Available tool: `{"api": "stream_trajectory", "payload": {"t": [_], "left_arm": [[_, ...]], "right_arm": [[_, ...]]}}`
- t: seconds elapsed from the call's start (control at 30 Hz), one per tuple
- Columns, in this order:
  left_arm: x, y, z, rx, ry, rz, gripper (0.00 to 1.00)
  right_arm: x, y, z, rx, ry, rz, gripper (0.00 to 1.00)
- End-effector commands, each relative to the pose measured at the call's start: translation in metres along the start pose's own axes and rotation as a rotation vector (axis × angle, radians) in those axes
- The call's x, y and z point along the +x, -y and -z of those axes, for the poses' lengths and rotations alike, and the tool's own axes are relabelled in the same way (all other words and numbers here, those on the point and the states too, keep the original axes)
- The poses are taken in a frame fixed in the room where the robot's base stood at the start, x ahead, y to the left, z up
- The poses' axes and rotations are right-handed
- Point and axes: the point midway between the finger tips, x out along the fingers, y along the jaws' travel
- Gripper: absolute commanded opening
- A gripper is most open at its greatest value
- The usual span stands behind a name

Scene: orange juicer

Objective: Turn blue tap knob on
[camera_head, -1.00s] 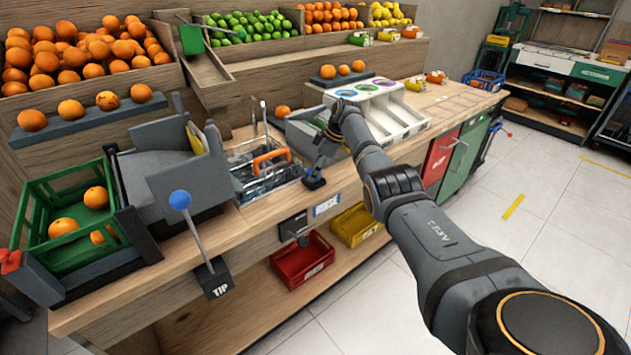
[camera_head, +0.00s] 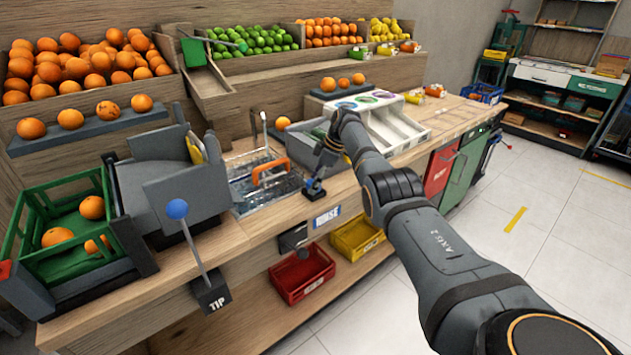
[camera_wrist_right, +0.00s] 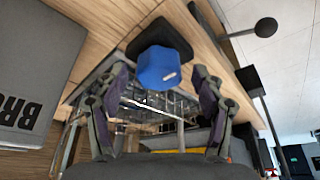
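The blue tap knob (camera_wrist_right: 158,68) sits on a black base in the right wrist view. In the head view the black base (camera_head: 314,190) stands at the counter's front edge beside the sink, and my gripper covers much of the knob. My right gripper (camera_head: 322,172) is over it, pointing down. In the right wrist view its two fingers (camera_wrist_right: 159,80) are spread, one on each side of the knob, with visible gaps, so it looks open and empty. I cannot tell how deep the knob lies between the fingertips. My left gripper is not in view.
The wire-basket sink (camera_head: 262,190) with an orange handle lies left of the knob. A blue-ball lever (camera_head: 177,209) marked TIP stands farther left. A white divided tray (camera_head: 385,125) is behind on the right. Red (camera_head: 300,275) and yellow (camera_head: 356,236) bins sit below the counter.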

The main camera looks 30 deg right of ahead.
Motion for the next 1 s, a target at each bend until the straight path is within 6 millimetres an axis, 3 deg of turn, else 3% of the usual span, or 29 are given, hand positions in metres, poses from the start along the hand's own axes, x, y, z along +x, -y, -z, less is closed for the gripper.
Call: {"api": "stream_trajectory", "payload": {"t": [0.27,0.7,1.0], "left_arm": [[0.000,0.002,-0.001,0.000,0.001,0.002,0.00],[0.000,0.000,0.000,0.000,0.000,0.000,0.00],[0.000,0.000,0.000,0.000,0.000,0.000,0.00]], "right_arm": [[-0.008,-0.001,-0.001,0.001,-0.001,-0.004,0.69],[-0.104,-0.001,0.000,0.001,-0.002,-0.003,0.69],[-0.120,0.000,0.000,0.000,0.000,0.000,0.69]]}}
